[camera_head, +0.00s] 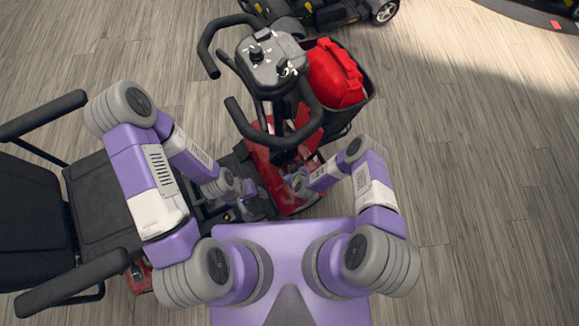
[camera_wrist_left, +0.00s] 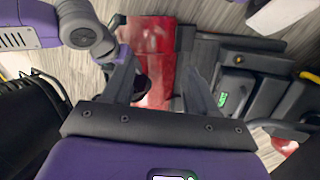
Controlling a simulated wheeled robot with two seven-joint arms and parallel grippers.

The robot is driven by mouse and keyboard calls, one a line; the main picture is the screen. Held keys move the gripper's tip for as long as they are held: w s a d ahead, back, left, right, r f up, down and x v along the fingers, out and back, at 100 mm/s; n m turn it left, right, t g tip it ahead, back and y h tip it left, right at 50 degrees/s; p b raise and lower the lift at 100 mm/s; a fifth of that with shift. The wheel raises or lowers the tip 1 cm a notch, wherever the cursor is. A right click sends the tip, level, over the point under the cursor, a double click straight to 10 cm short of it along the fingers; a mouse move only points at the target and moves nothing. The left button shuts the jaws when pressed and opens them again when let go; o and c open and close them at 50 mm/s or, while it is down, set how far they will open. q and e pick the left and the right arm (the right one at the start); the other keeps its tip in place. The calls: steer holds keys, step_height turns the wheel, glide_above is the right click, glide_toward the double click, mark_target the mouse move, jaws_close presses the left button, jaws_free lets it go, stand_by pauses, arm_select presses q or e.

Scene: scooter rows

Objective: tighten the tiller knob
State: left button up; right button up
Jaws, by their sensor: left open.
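The scooter's tiller (camera_head: 285,110) rises in the middle of the head view, with a dark control head (camera_head: 270,62) and black loop handlebars. Its lower part runs down to the red scooter body (camera_wrist_left: 155,50). In the left wrist view my left gripper (camera_wrist_left: 162,75) is open, its two dark fingers apart over the red body. A dark rounded piece (camera_wrist_left: 141,88), perhaps the tiller knob, shows beside the left-hand finger; I cannot be sure what it is. My right arm's wrist (camera_head: 299,184) is close to the tiller's base; its fingers are not clear.
The black scooter seat (camera_head: 100,200) with armrests stands at the left. A black basket (camera_head: 345,120) with a red container (camera_head: 335,75) is beyond the tiller. Another scooter (camera_head: 330,12) stands at the top. The wooden floor (camera_head: 480,190) at the right is clear.

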steer(key=shift+b+x, duration=0.6)
steer(key=shift+x, duration=0.95)
steer(key=shift+c, duration=0.3)
steer(key=c, duration=1)
steer(key=y, duration=0.1)
steer(key=m+g+y, duration=0.1)
steer(key=shift+d+m+y, duration=0.2)
steer(key=shift+m+y, duration=0.1)
steer(key=shift+m+g+y, duration=0.4)
steer(key=shift+y, duration=0.3)
steer(key=shift+m+y, duration=0.3)
steer(key=shift+y, duration=0.3)
